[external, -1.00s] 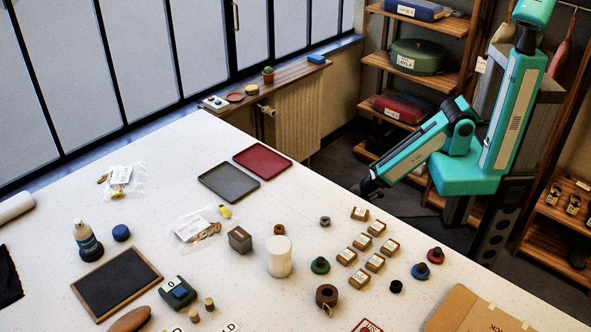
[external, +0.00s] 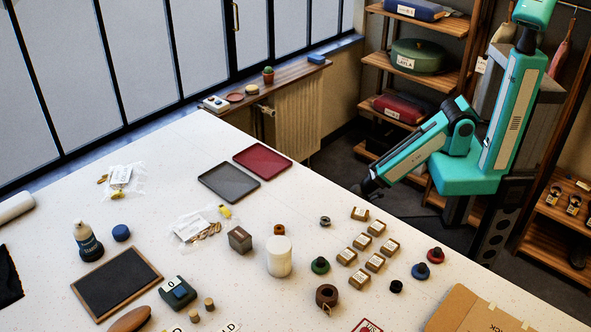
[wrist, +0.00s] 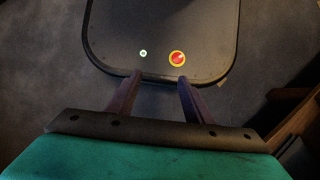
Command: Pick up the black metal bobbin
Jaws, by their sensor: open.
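A small black round piece (external: 396,286), which looks like the black bobbin, sits on the white table at the right, near the brown cardboard. A small dark grey ring-like piece (external: 325,221) stands farther back; at this size I cannot tell for certain which one is the metal bobbin. My gripper (external: 366,188) hangs at the table's far right edge, behind both pieces and apart from them. In the wrist view my gripper (wrist: 155,88) has its two fingers spread, with nothing between them.
Green (external: 320,265), blue (external: 421,271) and red (external: 435,255) spools stand around several small labelled boxes (external: 375,263). A brown roll (external: 326,295) and a white cylinder (external: 279,257) are to the left. Cardboard (external: 475,312) covers the front right. The wrist view shows my base.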

